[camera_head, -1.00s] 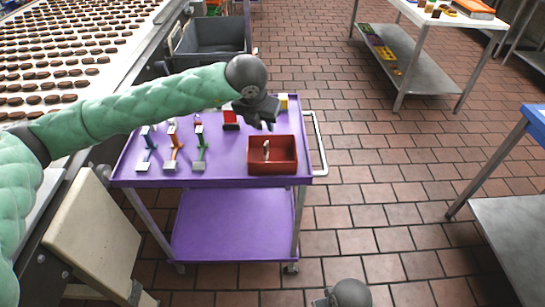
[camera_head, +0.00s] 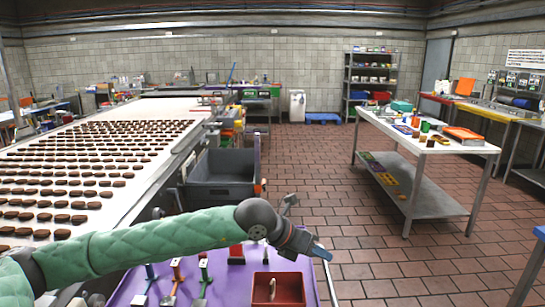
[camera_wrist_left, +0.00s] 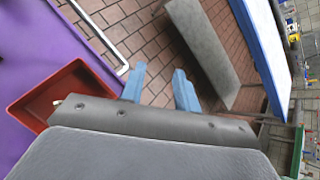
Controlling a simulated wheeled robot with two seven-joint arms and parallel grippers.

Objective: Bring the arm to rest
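My left arm, in a quilted green sleeve, reaches in from the left in the head view. Its left gripper (camera_head: 322,252) is over the right edge of the purple cart (camera_head: 235,283), above and beyond the red bin (camera_head: 278,289). In the left wrist view the two blue fingers (camera_wrist_left: 160,88) stand apart with nothing between them, and floor tiles show beyond. The red bin (camera_wrist_left: 62,92) is to the left there, with a small light-coloured item in it. My right gripper is not in the head view now.
Several coloured-handled tools stand on the cart, left of the bin. A grey tub (camera_head: 220,172) is behind it, beside the conveyor (camera_head: 95,165) with rows of brown biscuits. A metal table (camera_head: 430,140) stands at right. The tiled floor between is open.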

